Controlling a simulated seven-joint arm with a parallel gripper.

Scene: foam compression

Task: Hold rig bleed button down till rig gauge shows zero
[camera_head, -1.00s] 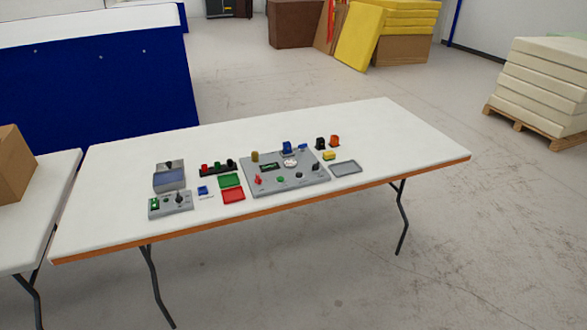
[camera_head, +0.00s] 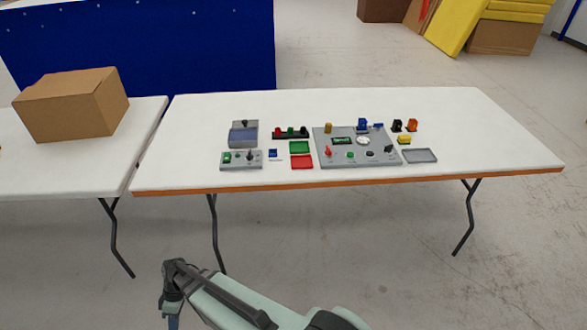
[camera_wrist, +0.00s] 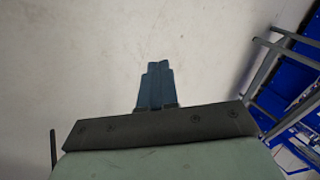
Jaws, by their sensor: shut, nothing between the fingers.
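I cannot tell which button is the bleed button, and the gauge reading is too small to make out. My gripper shows in the wrist view (camera_wrist: 155,85), its blue fingers together and empty over bare floor. In the head view, my arm is low in front of the table, well apart from the rig.
Left of the rig are a red tray (camera_head: 302,162), a green tray (camera_head: 300,147) and a small control box (camera_head: 241,161). A grey tray (camera_head: 420,156) lies to the right. A cardboard box (camera_head: 72,104) sits on the left table. The white table's (camera_head: 490,120) right end is clear.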

